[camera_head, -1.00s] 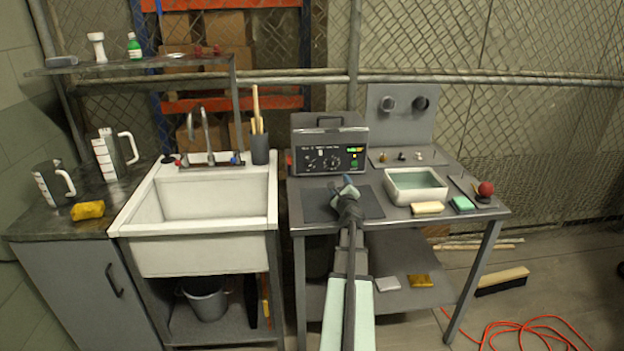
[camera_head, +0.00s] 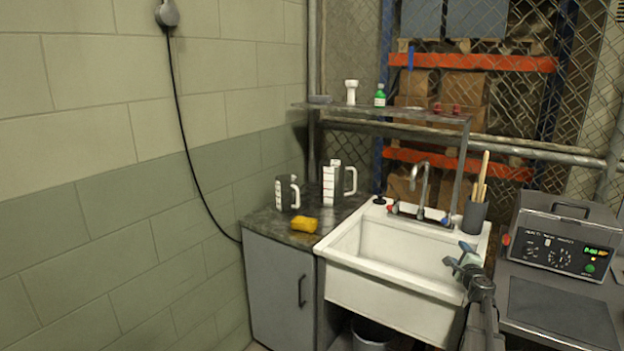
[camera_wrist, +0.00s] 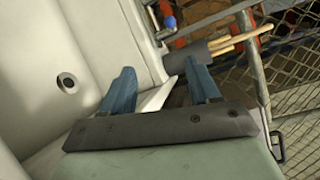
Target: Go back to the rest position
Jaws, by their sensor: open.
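My gripper (camera_head: 462,258) is in front of the right rim of the white sink (camera_head: 345,285) in the head view. In the wrist view my gripper (camera_wrist: 165,85) shows two blue fingers spread apart with nothing held between them. Beyond the fingers the wrist view shows the sink's pale basin with its drain (camera_wrist: 67,82) at left. The dark cup with wooden handles (camera_wrist: 222,45) is at the upper right there. No rest position is marked in these views.
The grey control box (camera_head: 557,240) and dark mat (camera_head: 562,313) are on the bench at right. The utensil cup (camera_head: 475,217) stands at the sink's back right. Two measuring jugs and a yellow sponge (camera_head: 304,225) are on the left counter. A shelf (camera_head: 390,112) overhangs the sink.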

